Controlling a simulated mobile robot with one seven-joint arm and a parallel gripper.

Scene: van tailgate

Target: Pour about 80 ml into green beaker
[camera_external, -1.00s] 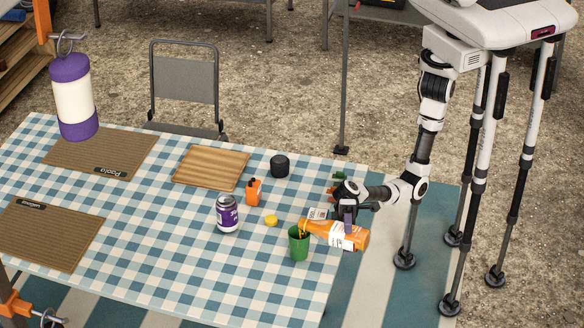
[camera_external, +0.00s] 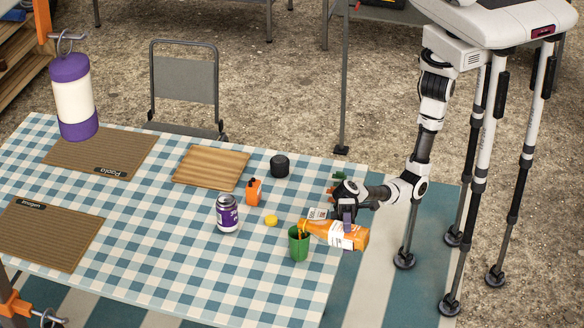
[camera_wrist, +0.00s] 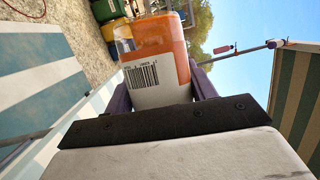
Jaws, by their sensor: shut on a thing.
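The green beaker (camera_external: 298,244) stands upright on the checked cloth near the table's right front edge. My gripper (camera_external: 346,224) is shut on an orange bottle (camera_external: 333,235) with a white label. The bottle is tilted almost level, its neck pointing left over the beaker's rim. A thin orange-brown stream shows at the bottle's mouth, entering the beaker. The level inside the beaker is hidden. In the wrist view the bottle (camera_wrist: 155,65) sits between my fingers, its barcode facing the camera. A yellow cap (camera_external: 271,220) lies on the cloth left of the beaker.
A purple-labelled jar (camera_external: 227,213), a small orange bottle (camera_external: 254,191) and a black cylinder (camera_external: 279,166) stand left and behind the beaker. A wooden board (camera_external: 211,167) lies farther back. Cloth in front of the jar is clear.

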